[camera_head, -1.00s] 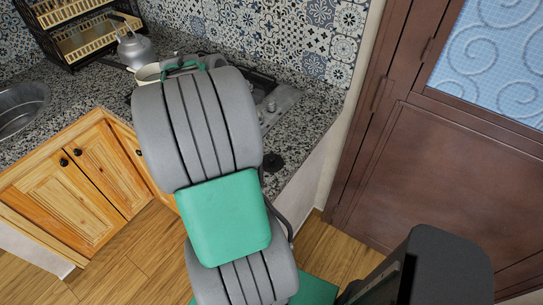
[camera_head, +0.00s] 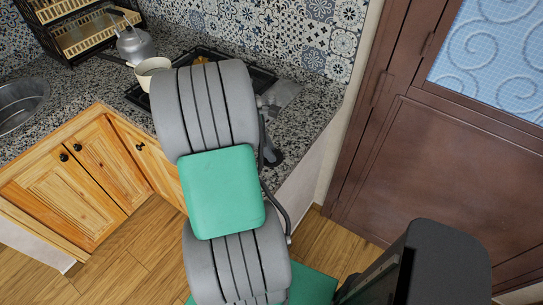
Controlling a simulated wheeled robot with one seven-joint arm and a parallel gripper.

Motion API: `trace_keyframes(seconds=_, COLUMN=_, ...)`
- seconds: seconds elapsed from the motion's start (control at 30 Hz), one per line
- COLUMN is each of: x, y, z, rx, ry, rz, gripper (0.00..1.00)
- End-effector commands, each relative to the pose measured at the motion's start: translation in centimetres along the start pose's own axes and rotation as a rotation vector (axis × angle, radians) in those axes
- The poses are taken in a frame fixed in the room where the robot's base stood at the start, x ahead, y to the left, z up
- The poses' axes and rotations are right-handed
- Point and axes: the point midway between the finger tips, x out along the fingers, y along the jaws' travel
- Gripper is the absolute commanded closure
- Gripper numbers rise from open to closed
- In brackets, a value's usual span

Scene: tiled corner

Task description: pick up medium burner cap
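The medium burner cap (camera_head: 275,158) looks like a small black disc on the speckled granite counter, just right of my arm near the counter's front edge. It is partly covered now. A dark grey part that seems to be my gripper (camera_head: 266,143) shows beside my arm, over or against the cap. I cannot tell whether it touches the cap. The rest of my gripper is hidden behind my grey and green arm, so its fingers cannot be made out.
A black gas hob (camera_head: 259,79) lies behind my arm, partly hidden. A cream pot (camera_head: 152,68), a metal kettle (camera_head: 134,45) and a dish rack (camera_head: 84,28) stand to the left. A sink (camera_head: 22,103) is at far left; a brown door (camera_head: 430,165) is at right.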

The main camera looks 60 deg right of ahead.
Motion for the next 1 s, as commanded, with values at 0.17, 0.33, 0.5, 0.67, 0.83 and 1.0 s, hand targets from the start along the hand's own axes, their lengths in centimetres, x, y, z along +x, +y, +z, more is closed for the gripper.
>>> trace_keyframes(seconds=0.17, x=-0.02, y=0.0, z=0.0, rx=0.0, ry=0.0, rz=0.0, gripper=0.86)
trace_keyframes(seconds=0.33, x=-0.03, y=0.0, z=0.0, rx=0.0, ry=0.0, rz=0.0, gripper=1.0)
trace_keyframes(seconds=0.5, x=-0.04, y=0.01, z=0.0, rx=0.0, ry=0.0, rz=0.0, gripper=1.0)
trace_keyframes(seconds=0.67, x=-0.06, y=0.02, z=0.01, rx=0.0, ry=0.0, rz=0.001, gripper=1.0)
trace_keyframes(seconds=0.83, x=-0.08, y=0.02, z=0.02, rx=0.0, ry=0.0, rz=0.001, gripper=1.0)
trace_keyframes(seconds=1.0, x=-0.95, y=0.08, z=0.37, rx=0.001, ry=0.0, rz=0.003, gripper=1.0)
